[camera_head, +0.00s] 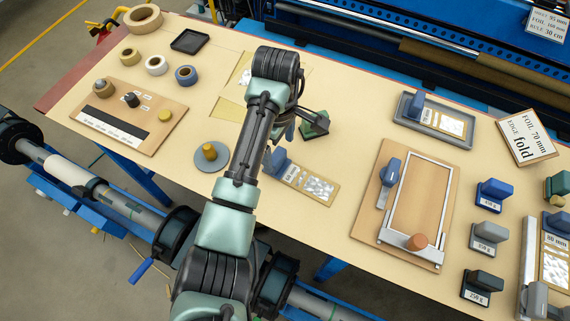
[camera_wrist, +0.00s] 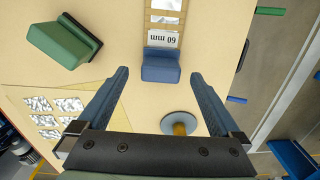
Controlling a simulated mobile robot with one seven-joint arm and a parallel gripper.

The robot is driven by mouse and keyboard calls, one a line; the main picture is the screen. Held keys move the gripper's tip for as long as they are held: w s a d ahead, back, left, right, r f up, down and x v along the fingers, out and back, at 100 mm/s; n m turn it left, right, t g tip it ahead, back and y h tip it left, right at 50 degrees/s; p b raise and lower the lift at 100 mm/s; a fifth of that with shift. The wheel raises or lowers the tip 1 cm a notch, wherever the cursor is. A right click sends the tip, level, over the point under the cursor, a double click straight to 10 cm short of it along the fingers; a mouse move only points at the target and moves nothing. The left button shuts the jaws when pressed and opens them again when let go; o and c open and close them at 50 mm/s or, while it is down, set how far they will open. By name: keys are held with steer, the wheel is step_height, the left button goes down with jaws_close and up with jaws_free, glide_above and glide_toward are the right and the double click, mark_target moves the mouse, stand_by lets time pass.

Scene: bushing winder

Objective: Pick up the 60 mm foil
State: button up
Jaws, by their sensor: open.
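The 60 mm foil is a narrow tan card strip with silvery pieces, a white label and a blue block handle at one end. It lies on the table in the head view (camera_head: 305,182), right of my arm. In the wrist view the strip (camera_wrist: 165,19) runs away from me. Its "60 mm" label reads upside down, and the blue handle (camera_wrist: 161,67) is at its near end. My gripper (camera_wrist: 158,78) is open and empty, with one finger on each side of the handle in the picture. I cannot tell the height between them.
A green block (camera_wrist: 64,40) stands left of the strip; it also shows in the head view (camera_head: 314,124). A grey disc with a brass knob (camera_head: 209,152) is left of my arm. A framed board (camera_head: 365,215) stands to the right. Bare table lies between strip and board.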

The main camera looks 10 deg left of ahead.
mark_target(279, 157)
steer(key=shift+s+f+p, duration=0.1)
steer(key=shift+f+p, duration=0.4)
steer(key=shift+f, duration=1.8)
steer(key=shift+c, duration=0.2)
steer(key=c, duration=1.3)
